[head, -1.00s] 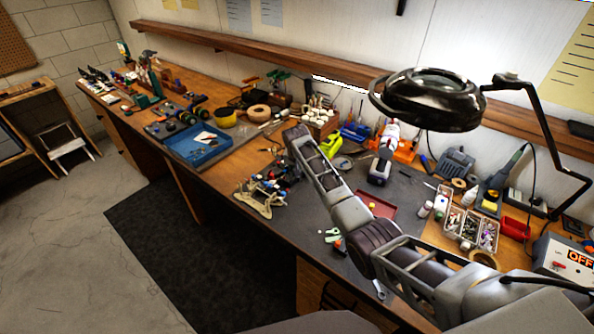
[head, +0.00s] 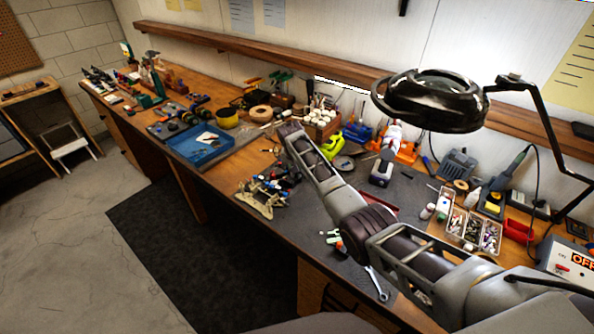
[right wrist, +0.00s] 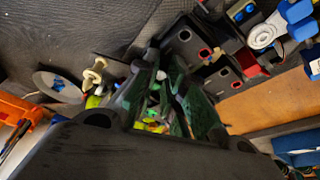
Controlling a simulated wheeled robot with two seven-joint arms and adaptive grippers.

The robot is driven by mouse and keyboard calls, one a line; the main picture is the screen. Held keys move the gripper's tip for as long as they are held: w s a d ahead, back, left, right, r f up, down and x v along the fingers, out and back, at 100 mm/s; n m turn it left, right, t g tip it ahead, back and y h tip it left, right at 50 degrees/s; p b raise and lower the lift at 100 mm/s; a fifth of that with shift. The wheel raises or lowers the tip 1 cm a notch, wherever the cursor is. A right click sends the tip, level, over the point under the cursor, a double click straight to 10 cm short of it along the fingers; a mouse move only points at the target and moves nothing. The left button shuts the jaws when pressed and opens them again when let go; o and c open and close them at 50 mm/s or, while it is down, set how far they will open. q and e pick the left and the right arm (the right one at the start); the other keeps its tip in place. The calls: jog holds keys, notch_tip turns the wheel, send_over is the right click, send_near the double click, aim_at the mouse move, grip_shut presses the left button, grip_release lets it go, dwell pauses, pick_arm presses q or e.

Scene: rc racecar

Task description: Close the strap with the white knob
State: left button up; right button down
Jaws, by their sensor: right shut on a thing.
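The race car (head: 262,195), with pale frame parts and dark, blue and red pieces, lies near the front edge of the workbench, left of my right arm. My right gripper (right wrist: 161,66) shows in the right wrist view, its dark fingers close together. A small whitish knob (right wrist: 161,75) shows between them, and the gripper is shut on a small piece there. The strap itself is hard to make out among the dark fingers and green and yellow shapes. In the head view the right fingertips are not clear. My left gripper is not in view.
A blue tray (head: 203,145) lies farther left on the bench. A magnifier lamp (head: 430,100) hangs over the right side. A wrench (head: 377,284) lies by the front edge, and a parts box (head: 472,232) stands right of my arm.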

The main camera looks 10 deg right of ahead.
jog(key=c, duration=1.7)
grip_release()
jog(key=shift+a, duration=0.15)
jog(key=shift+v, duration=5.9)
